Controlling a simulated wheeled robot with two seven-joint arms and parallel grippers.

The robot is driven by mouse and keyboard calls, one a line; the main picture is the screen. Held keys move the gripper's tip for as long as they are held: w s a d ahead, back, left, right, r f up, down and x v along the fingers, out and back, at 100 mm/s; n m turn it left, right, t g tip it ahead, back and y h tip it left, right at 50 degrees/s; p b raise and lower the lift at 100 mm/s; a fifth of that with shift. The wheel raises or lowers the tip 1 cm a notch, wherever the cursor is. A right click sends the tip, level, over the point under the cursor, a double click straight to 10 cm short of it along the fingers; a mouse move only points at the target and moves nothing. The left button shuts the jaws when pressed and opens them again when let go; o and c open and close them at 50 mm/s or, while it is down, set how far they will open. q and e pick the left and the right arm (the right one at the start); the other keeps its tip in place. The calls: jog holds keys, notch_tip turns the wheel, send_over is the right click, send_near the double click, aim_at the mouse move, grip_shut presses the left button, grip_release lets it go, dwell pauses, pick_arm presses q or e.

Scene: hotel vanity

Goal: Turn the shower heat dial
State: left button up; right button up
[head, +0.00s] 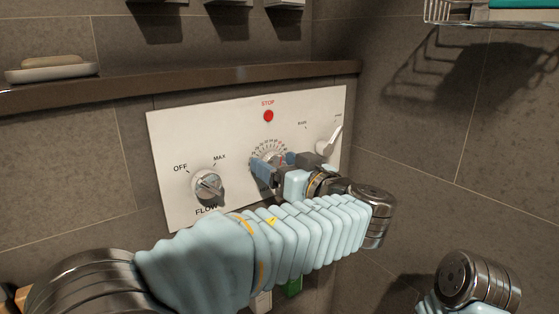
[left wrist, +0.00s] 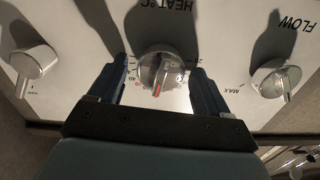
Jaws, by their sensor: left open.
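The heat dial (left wrist: 165,72) is a round silver knob with a red mark, in the middle of the left wrist view under the word HEAT °C. In the head view the dial with its ring of numbers (head: 268,153) is partly hidden by my left gripper. My left gripper (head: 268,168) is open at the panel. In the left wrist view its two dark blue fingers (left wrist: 163,85) stand on either side of the dial, with gaps visible, so I see no grip on it. The white control panel (head: 165,135) is on the tiled wall. My right gripper is out of view.
The flow knob (head: 207,185) is left of the heat dial, and a lever knob (head: 328,141) is right of it. A red STOP button (head: 268,116) sits above. A dark ledge (head: 200,76) with a soap dish (head: 52,72) runs over the panel. A wire rack (head: 470,14) hangs upper right.

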pick_arm(q)
jog(key=c, duration=1)
jog(key=shift+c, duration=0.2)
jog(key=shift+m, duration=0.3)
jog(key=shift+d+m+b, duration=0.1)
jog(key=shift+m+b, duration=0.25)
jog(key=shift+m, duration=0.65)
jog(key=m, duration=0.3)
jog(key=shift+m, duration=0.3)
jog(key=m+p, duration=0.1)
jog(key=m, duration=0.3)
jog(key=shift+m, duration=0.3)
jog(key=shift+w+d+f+m+p, duration=0.1)
jog(key=shift+m+p, duration=0.35)
jog(key=shift+m, duration=0.4)
jog(key=shift+f+m+p, duration=0.1)
jog(key=shift+m+p, duration=0.3)
jog(key=shift+m, duration=0.45)
